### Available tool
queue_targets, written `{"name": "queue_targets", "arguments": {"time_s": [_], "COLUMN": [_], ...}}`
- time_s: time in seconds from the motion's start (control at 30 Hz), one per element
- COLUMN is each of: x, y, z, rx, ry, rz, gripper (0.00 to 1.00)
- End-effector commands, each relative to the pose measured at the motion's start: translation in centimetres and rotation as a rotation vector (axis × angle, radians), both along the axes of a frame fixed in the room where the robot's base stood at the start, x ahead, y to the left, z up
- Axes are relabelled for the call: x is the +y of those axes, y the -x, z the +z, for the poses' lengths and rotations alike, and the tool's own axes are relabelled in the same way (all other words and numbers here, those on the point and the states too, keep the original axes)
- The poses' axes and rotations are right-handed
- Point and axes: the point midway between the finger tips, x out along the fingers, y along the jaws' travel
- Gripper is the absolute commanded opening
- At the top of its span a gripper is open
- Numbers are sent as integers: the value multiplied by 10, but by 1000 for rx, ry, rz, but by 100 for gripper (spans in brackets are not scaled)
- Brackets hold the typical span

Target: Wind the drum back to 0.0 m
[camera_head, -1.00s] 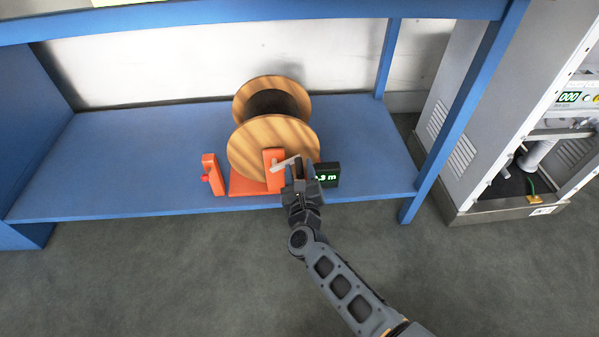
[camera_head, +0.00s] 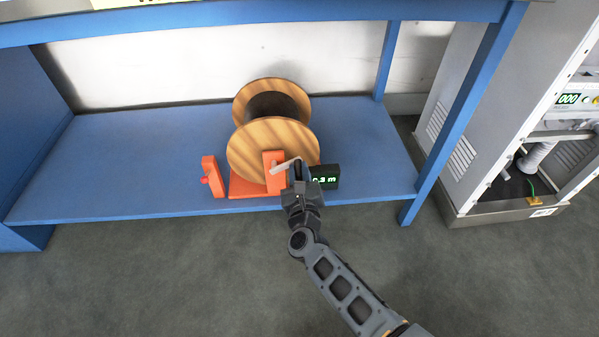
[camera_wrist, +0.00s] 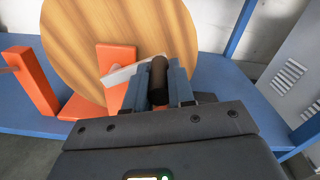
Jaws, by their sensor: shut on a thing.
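A wooden cable drum (camera_head: 255,150) with a dark core stands in an orange stand (camera_head: 245,188) on the blue shelf. A light grey crank arm (camera_head: 284,166) reaches right from the drum's hub; it also shows in the wrist view (camera_wrist: 120,74). My gripper (camera_head: 297,172) is at the crank's outer end. In the wrist view its fingers are shut on the dark crank handle (camera_wrist: 158,75). A black display (camera_head: 326,176) with green characters stands right of the stand, partly hidden by my gripper; its first characters are hard to read, and it ends in "m".
An orange bracket with a red knob (camera_head: 209,176) stands left of the drum stand. The blue shelf (camera_head: 120,160) is clear further left. A blue post (camera_head: 465,110) and a grey cabinet (camera_head: 480,120) are at the right.

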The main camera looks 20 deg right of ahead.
Motion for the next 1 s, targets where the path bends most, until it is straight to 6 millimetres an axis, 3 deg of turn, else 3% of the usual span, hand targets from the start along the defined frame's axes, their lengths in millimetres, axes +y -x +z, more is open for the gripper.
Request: {"name": "queue_targets", "arguments": {"time_s": [0.47,1.0], "x": [2,26], "y": [0,-8], "z": [5,30], "rx": [18,154], "ry": [56,475], "rz": [0,3], "gripper": [0,0]}}
